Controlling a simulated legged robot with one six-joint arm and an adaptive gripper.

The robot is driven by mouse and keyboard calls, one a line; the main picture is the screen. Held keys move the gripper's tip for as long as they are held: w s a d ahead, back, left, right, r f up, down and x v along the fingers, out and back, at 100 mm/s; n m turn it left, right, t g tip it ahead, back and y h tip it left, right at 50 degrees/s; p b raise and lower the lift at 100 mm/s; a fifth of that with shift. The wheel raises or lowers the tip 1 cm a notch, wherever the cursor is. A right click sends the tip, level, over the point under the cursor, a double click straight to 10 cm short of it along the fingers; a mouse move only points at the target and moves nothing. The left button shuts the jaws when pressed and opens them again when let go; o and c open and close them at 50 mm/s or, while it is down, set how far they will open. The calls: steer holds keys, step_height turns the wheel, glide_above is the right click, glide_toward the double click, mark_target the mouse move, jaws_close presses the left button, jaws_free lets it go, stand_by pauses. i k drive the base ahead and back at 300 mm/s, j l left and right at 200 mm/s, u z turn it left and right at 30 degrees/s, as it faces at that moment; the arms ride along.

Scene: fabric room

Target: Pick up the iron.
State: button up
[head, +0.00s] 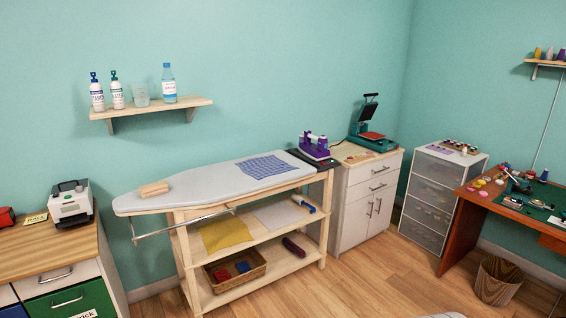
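A purple iron (314,143) stands at the right end of a long ironing board (205,185) with a pale cover. It rests on a dark pad or stand (320,162) at the board's edge. My gripper is not in the head view.
A white cabinet (358,208) with a green heat press (371,135) stands right of the iron. A wooden shelf (150,109) with bottles hangs above the board. A drawer tower (424,212) and desk (468,205) are at right. The wooden floor (350,285) in front is clear.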

mark_target(317, 153)
steer(key=i+l+z, duration=0.35)
steer(key=i, duration=0.5)
steer(key=i+z, duration=0.35)
steer(key=i, duration=0.5)
steer(key=i+l+u, duration=0.2)
steer(key=i+u, duration=0.2)
steer(key=i, duration=0.3)
steer(key=i+l+u, duration=0.45)
steer(key=i, duration=0.2)
steer(key=i+l+u, duration=0.4)
steer(key=i+l, duration=0.15)
steer(key=i+l+u, duration=0.4)
steer(key=i+l, duration=0.15)
steer(key=l, duration=0.25)
